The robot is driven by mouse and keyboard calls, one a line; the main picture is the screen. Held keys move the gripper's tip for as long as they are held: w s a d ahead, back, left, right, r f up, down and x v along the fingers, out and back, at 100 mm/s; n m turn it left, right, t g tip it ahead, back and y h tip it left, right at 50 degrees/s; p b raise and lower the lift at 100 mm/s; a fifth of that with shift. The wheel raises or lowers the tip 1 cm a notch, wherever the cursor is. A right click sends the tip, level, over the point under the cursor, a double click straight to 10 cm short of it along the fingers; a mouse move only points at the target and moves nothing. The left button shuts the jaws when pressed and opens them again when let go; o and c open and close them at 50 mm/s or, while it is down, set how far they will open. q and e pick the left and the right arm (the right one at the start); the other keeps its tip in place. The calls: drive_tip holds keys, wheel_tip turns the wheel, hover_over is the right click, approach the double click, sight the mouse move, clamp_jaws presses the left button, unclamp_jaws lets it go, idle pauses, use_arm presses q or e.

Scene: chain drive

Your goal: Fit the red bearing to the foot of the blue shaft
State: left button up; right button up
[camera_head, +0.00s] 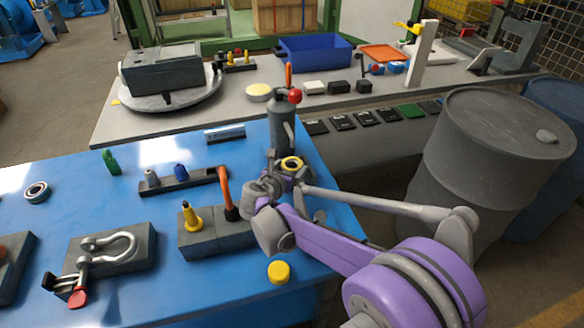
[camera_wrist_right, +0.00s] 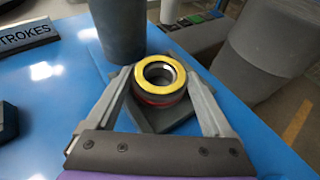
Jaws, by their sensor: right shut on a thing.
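My right gripper (camera_head: 288,170) is shut on the red bearing (camera_wrist_right: 160,80), which has a yellow top face and a red lower side. In the right wrist view the two fingers (camera_wrist_right: 163,95) press it from both sides. The bearing's yellow ring also shows in the head view (camera_head: 291,162). A dark plate (camera_wrist_right: 165,120) shows below the bearing; I cannot tell whether they touch. A short blue peg (camera_head: 181,173) stands in a dark rack and may be the blue shaft; its foot is hidden in the rack. My left gripper is not in view.
A dark cylinder with a red knob (camera_head: 282,128) stands just behind the right gripper. A dark block (camera_head: 215,238) with a yellow cone and orange handle is left of it. A yellow disc (camera_head: 279,272) lies near the front edge. A grey barrel (camera_head: 490,165) stands right.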

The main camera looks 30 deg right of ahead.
drive_tip(key=shift+c, duration=1.4)
drive_tip(key=shift+r, duration=0.15)
